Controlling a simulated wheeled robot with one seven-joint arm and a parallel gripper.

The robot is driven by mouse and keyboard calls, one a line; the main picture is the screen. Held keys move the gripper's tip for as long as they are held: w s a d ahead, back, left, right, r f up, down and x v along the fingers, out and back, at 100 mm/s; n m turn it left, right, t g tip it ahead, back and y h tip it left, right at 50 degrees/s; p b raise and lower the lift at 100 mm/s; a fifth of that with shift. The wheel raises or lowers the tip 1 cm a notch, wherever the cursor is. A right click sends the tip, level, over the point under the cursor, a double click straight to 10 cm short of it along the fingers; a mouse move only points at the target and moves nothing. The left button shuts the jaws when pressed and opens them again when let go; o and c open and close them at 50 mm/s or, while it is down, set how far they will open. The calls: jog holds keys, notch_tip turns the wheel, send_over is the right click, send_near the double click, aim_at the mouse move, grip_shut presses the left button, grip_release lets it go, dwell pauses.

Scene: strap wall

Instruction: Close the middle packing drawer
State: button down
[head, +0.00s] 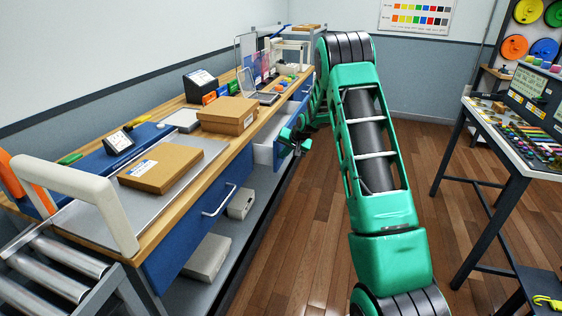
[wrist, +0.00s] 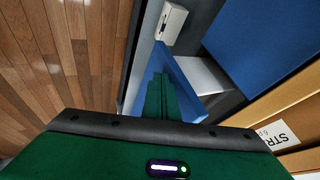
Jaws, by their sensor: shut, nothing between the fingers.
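The middle packing drawer (head: 263,153) in the blue-fronted bench is partly open; its pale inside shows in the head view, below the bench edge. In the wrist view its blue front (wrist: 182,76) stands out from the bench, with the pale inside (wrist: 205,76) behind it. My gripper (head: 290,143) is at the drawer's front, on the aisle side. In the wrist view the green fingers (wrist: 162,82) are together and empty, close to the blue front. I cannot tell whether they touch it. The drawer's handle is hidden.
The nearer drawer (head: 205,205) is closed. A lower shelf (head: 238,232) holds pale boxes. The wooden floor (head: 310,220) is clear between the bench and the right table (head: 508,150).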

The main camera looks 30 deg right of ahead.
aim_at(267, 154)
jog(key=w+a, duration=0.4)
jog(key=w, duration=0.1)
jog(key=shift+a, duration=0.35)
